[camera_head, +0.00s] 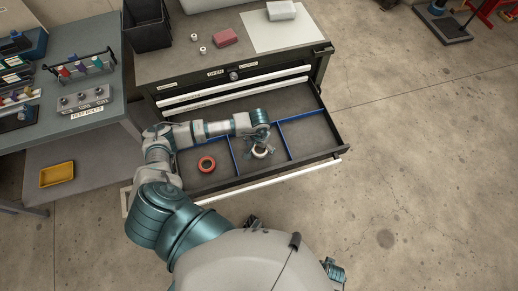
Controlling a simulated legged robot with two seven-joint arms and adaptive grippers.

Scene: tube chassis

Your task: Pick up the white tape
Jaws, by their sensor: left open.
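The white tape (260,153) is a small pale roll in the middle compartment of the open drawer (308,132). My left arm reaches in from the left over the drawer. My left gripper (259,146) is open above the white tape and covers part of it. I cannot tell whether the fingers touch the roll.
Blue dividers (283,141) split the drawer. The cabinet top holds a red block (224,37), a white box (281,10), a white sheet (283,33) and a black bin (148,24). A workbench (66,112) stands left, with a yellow tray (57,174) below.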

